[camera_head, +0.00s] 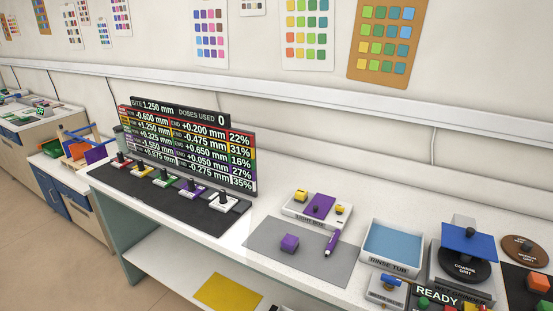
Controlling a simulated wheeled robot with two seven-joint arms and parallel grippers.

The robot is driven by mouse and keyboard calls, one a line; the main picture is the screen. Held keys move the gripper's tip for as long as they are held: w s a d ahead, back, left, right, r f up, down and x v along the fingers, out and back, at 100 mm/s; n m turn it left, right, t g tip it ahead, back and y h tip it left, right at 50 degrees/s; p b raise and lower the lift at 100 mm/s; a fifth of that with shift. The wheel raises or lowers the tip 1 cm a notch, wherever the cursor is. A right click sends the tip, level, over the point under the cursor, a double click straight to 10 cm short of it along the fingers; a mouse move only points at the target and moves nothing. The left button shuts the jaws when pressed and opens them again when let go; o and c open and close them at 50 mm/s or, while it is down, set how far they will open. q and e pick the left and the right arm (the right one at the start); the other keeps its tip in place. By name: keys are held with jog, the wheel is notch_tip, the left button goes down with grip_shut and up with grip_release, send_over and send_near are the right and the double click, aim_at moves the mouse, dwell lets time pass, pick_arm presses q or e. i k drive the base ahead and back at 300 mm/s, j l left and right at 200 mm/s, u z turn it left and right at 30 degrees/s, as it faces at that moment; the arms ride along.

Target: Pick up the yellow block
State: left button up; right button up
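A yellow block (301,195) sits at the left end of a white light box (326,223) on the bench, with a dark piece on top of it. A smaller yellow piece (340,209) with a dark part is at the right end of the same box. A purple block (318,208) with a dark knob lies between them. Neither of my grippers is in view.
A purple block (289,243) and a purple pen (331,243) lie on a grey mat (280,262). A rinse tub (394,242) and a coarse grit grinder (462,268) stand right. A display board (190,150) stands behind several knobbed controls left. A yellow sheet (228,291) lies below.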

aim_at(301, 195)
jog(key=i+l+z, duration=0.25)
jog(key=z, duration=0.2)
jog(key=i+l+z, duration=0.1)
jog(key=i+z, duration=0.3)
